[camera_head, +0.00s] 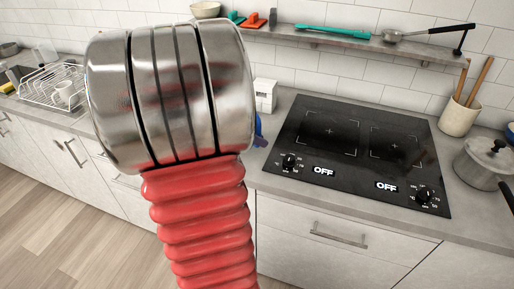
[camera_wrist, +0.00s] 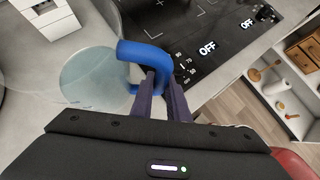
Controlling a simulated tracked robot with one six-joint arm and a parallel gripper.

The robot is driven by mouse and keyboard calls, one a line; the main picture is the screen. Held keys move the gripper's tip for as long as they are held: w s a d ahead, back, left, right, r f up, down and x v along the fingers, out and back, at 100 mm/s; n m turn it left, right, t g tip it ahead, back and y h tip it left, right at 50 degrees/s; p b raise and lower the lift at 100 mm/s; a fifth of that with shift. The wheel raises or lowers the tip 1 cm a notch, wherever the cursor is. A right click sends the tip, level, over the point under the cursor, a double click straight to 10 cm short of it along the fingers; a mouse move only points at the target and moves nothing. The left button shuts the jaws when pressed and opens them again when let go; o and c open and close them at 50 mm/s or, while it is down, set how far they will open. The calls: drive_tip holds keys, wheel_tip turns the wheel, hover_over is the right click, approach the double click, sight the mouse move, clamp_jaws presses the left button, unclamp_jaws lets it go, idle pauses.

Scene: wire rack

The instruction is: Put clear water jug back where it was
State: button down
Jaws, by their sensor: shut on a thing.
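The clear water jug (camera_wrist: 88,76) shows in the wrist view as a round see-through body over the grey counter, left of my gripper. Its thick blue handle (camera_wrist: 143,52) curves toward the stove. My gripper (camera_wrist: 162,88) is shut on this handle. I cannot tell whether the jug's base touches the counter. In the head view, my arm hides my gripper and nearly all of the jug; only a small blue piece (camera_head: 260,131), likely the handle, shows at the arm's right edge.
The black stove (camera_head: 340,150) is right of the jug, both zones reading OFF. A small white drawer box (camera_head: 265,95) stands behind. A wire dish rack (camera_head: 52,85) is far left. A utensil crock (camera_head: 458,116) and steel pot (camera_head: 484,163) are right. A shelf (camera_head: 345,42) runs above.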

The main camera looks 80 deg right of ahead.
drive_tip(key=shift+f, duration=1.9)
drive_tip(key=c, duration=1.7)
unclamp_jaws()
drive_tip(key=shift+v, duration=6.05)
